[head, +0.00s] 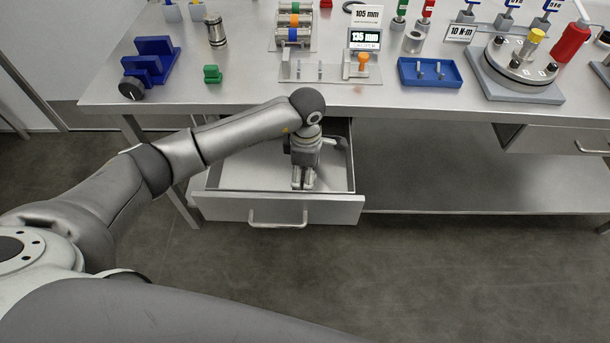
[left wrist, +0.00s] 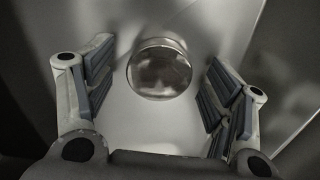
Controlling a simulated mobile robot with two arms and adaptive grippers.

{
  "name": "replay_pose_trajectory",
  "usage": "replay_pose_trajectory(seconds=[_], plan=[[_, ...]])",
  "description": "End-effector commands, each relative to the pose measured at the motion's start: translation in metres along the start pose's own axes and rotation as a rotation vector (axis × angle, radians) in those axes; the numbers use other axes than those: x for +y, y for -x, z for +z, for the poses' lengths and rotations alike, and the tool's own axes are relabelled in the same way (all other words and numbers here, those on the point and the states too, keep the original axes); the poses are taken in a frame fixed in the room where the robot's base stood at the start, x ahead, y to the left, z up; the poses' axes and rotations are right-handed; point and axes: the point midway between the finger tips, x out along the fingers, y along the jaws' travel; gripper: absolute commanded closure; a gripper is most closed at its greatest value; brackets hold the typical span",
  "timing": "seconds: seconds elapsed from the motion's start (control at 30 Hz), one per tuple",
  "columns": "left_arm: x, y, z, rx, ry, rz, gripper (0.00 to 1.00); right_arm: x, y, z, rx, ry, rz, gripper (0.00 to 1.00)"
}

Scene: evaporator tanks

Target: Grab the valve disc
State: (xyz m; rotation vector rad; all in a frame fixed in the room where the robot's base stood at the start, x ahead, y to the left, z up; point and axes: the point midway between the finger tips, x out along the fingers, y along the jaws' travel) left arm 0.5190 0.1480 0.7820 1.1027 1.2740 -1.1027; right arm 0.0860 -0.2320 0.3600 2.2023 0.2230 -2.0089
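The valve disc (left wrist: 159,68) is a round, shiny metal disc lying flat on the drawer floor in the left wrist view. It sits between the two finger pads of my left gripper, with a visible gap on each side. In the head view my left gripper (head: 303,184) points down into the open drawer (head: 235,170) under the bench. The gripper hides the disc in that view. The left fingers are spread in the left wrist view and do not visibly touch the disc. My right gripper is in neither view.
The drawer front with its handle (head: 278,224) is pulled out. The bench edge (head: 400,107) is just behind my left wrist. On the bench stand a blue V-block (head: 153,62), a blue tray (head: 429,75) and a round flanged fixture (head: 515,72). A lower shelf (head: 450,180) is bare.

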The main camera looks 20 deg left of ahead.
Motion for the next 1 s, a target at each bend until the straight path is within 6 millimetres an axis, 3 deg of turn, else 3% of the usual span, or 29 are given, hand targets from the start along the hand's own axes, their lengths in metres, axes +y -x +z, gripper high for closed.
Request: replay_pose_trajectory(seconds=[0.07,0.4,0.73,1.0], plan=[[0.0,0.0,0.0,0.0,0.0,0.0,0.38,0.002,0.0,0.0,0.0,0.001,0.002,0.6],[0.0,0.001,0.0,0.0,0.0,0.001,0.82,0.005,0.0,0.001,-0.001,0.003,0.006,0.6],[0.002,0.009,0.001,-0.003,-0.001,0.005,0.83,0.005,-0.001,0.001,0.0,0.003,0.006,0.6],[0.002,0.058,0.001,-0.003,-0.001,0.008,0.83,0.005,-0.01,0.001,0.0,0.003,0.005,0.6]])
